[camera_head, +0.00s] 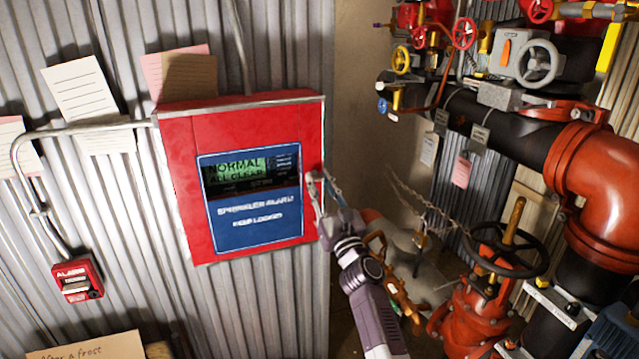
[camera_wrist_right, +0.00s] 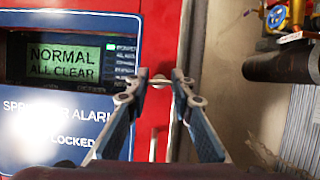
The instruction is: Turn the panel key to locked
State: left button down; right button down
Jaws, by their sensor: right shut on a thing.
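The red alarm panel (camera_head: 240,105) hangs on the corrugated wall. Its blue face (camera_head: 225,235) reads "SPRINKLER ALARM" and a lower line ending in "LOCKED". Its green screen (camera_wrist_right: 62,62) reads "NORMAL ALL CLEAR". My right gripper (camera_head: 317,180) is at the panel's right edge. In the right wrist view my right gripper (camera_wrist_right: 159,78) is shut on a small metal piece, seemingly the panel key (camera_wrist_right: 159,83), on the red strip right of the blue face. The fingers hide most of it, so its turn angle cannot be told. My left gripper is not in view.
Red pipes and valves (camera_head: 595,175) and a black handwheel (camera_head: 505,250) stand to the right. A chain (camera_head: 430,208) hangs between. A small red alarm box (camera_head: 77,280) is at lower left. Paper notes (camera_head: 80,88) are on the wall.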

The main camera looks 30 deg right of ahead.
jog(key=n+g+y, duration=0.1)
jog(key=n+y, duration=0.1)
jog(key=n, duration=0.4)
jog(key=n+g+y, duration=0.1)
jog(key=n+y, duration=0.1)
jog(key=n, duration=0.4)
jog(key=n+y, duration=0.3)
jog(key=n, duration=0.2)
jog(key=shift+d+r+n+g, duration=0.2)
jog(key=shift+r+n+g, duration=0.05)
jog(key=shift+n+g, duration=0.15)
jog(key=shift+n+g+p, duration=0.7)
jog(key=shift+n+p, duration=0.35)
jog(key=shift+n, duration=0.75)
jog(key=shift+f, duration=0.1)
jog(key=c, duration=1.7)
grip_release()
